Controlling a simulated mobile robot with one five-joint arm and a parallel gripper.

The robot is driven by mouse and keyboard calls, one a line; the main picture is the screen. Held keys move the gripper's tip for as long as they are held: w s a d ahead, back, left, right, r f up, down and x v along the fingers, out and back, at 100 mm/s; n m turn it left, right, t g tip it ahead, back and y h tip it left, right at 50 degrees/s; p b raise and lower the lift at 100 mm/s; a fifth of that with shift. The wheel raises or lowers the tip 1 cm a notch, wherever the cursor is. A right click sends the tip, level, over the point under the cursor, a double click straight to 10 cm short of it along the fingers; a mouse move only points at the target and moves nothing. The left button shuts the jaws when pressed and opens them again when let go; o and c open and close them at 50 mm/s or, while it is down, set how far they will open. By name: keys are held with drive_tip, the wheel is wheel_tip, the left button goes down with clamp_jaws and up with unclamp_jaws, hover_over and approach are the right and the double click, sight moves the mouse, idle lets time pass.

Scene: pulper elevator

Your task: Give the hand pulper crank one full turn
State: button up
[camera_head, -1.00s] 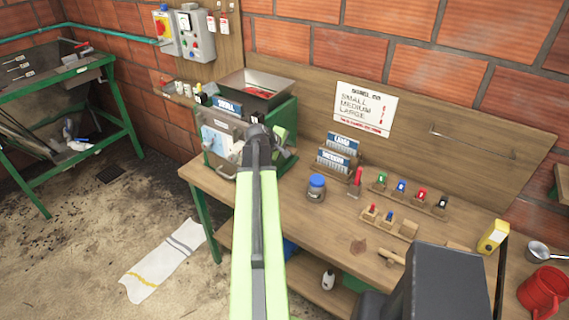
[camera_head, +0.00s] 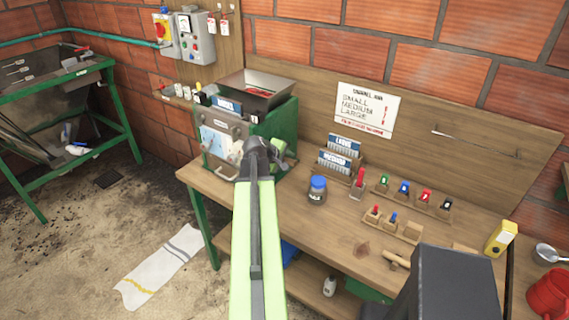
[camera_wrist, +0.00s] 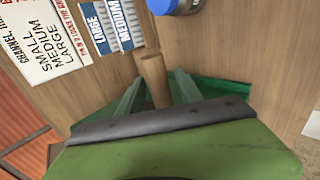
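The hand pulper (camera_head: 277,124) is a green box with a metal hopper (camera_head: 262,86) on top, standing at the left end of the wooden bench. In the head view my arm covers part of its right front, and the crank arm cannot be made out. My gripper (camera_head: 280,152) is at the pulper's right side, largely hidden behind my wrist. In the wrist view a wooden crank handle (camera_wrist: 153,80) stands between the two green fingers of my gripper (camera_wrist: 157,82). The left finger lies close against it. Whether both fingers press on it cannot be told.
A blue-lidded jar (camera_head: 317,188) and card racks (camera_head: 340,156) stand right of the pulper. Small coloured pieces on wooden blocks, a yellow box (camera_head: 500,238) and a red mug (camera_head: 548,294) are farther right. A striped cloth (camera_head: 160,268) lies on the floor.

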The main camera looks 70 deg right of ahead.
drive_tip(key=o, duration=0.4)
drive_tip(key=shift+d, duration=0.1)
drive_tip(key=shift+a+r+p, duration=0.4)
drive_tip(key=shift+r+p, duration=0.05)
drive_tip(key=shift+p, duration=0.05)
drive_tip(key=p+v, duration=0.5)
drive_tip(key=v, duration=0.3)
drive_tip(key=shift+w+a+r+p, duration=0.15)
drive_tip(key=shift+a+r+p, duration=0.05)
drive_tip(key=shift+a+p, duration=0.2)
